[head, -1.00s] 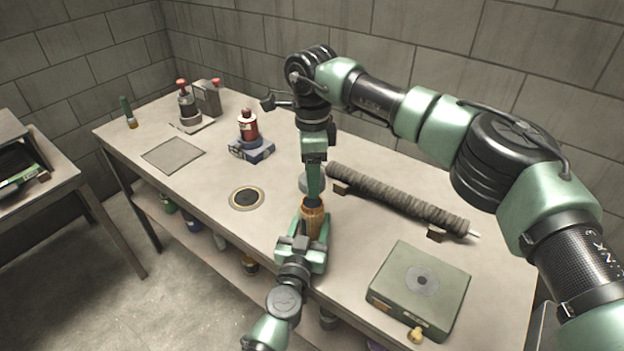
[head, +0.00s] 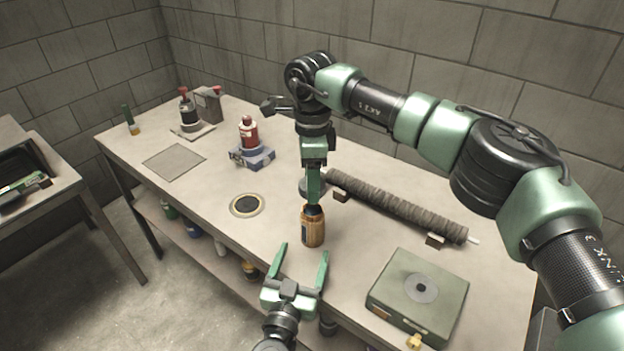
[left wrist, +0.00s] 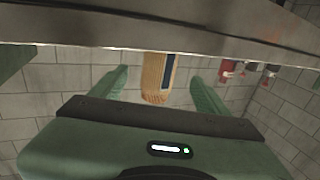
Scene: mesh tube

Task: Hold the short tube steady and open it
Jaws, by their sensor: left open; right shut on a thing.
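The short tube (head: 312,232) is an orange-brown cylinder with a dark top, upright near the table's front edge. My right gripper (head: 314,198) comes down from above and is shut on its dark top. My left gripper (head: 298,248) is open and empty, in front of the tube and apart from it, with its two green fingers spread. In the left wrist view the tube (left wrist: 157,78) appears between the open fingers, beyond them. Whether the top is loose from the body cannot be told.
A long dark mesh-wrapped tube (head: 395,207) rests on small blocks at the back right. A green box (head: 440,300) stands at the right front. A ringed dark disc (head: 246,205), a red bottle on a blue base (head: 250,140) and a flat grey plate (head: 174,159) are to the left.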

